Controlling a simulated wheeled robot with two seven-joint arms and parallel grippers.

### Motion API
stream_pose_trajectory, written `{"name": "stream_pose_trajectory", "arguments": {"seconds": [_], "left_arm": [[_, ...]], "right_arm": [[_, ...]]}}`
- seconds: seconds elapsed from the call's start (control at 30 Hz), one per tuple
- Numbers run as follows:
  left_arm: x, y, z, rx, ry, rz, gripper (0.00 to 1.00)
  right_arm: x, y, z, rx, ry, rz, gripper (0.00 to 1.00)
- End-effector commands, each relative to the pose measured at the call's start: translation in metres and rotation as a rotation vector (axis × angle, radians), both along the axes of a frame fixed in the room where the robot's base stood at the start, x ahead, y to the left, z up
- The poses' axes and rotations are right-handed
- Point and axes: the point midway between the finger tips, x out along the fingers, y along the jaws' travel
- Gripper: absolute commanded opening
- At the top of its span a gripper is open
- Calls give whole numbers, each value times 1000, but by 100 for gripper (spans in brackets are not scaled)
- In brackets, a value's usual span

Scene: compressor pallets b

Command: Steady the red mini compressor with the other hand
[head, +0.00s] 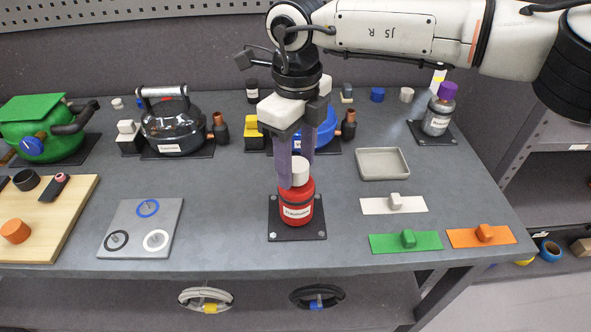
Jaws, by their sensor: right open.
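The red mini compressor (296,208) is a small red cylinder with a dark band, a white label and a whitish cap (298,170). It stands upright on a black square base plate (298,231) near the table's front edge. My right gripper (297,172) points down from above, its two fingers on either side of the cap. It is open. I cannot tell whether a finger touches the cap. My left gripper does not show.
A blue compressor (326,130) stands close behind my right gripper. A black compressor (173,130) and a green one (40,125) stand to the left. A grey tray (383,164) and a purple-capped bottle (439,110) are at right.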

Motion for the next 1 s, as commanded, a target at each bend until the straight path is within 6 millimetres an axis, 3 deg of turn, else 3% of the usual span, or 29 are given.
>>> {"name": "stream_pose_trajectory", "arguments": {"seconds": [0.23,0.37,0.43,0.47,0.57,0.87,1.0], "left_arm": [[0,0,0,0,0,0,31],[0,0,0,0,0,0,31],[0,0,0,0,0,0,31],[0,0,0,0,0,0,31],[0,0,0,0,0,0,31],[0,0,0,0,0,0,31],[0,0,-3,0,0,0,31]], "right_arm": [[0,0,0,0,0,0,44],[0,0,0,0,0,0,24],[0,0,0,0,0,0,23],[0,0,0,0,0,0,41],[0,0,0,0,0,0,58],[0,0,1,1,-1,0,58],[1,1,13,2,-4,-1,58]]}}
